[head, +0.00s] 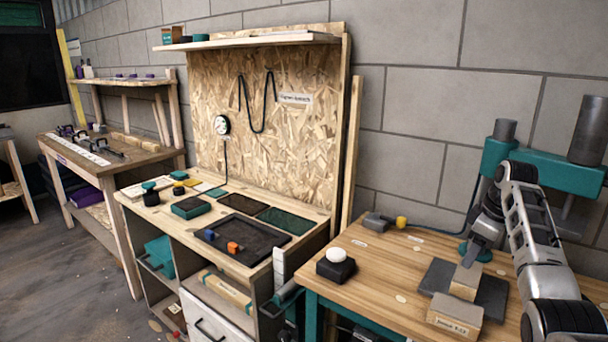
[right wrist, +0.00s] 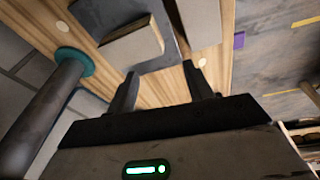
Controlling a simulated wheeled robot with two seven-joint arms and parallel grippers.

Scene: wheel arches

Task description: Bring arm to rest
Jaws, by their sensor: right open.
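My right arm comes in from the right in the head view. Its gripper (head: 470,256) points down over the wooden table (head: 400,262), close to a wooden block (head: 464,285) on a dark plate (head: 492,292). In the right wrist view the two fingers of the gripper (right wrist: 160,84) stand apart with nothing between them. A block (right wrist: 134,46) and part of the dark plate (right wrist: 98,14) show beyond the fingertips. My left gripper is not in view.
A teal press (head: 545,162) stands at the table's back right. A labelled block (head: 454,314) lies at the front. A black box with a white button (head: 336,264) sits at the table's left. A workbench with a black tray (head: 243,238) is further left.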

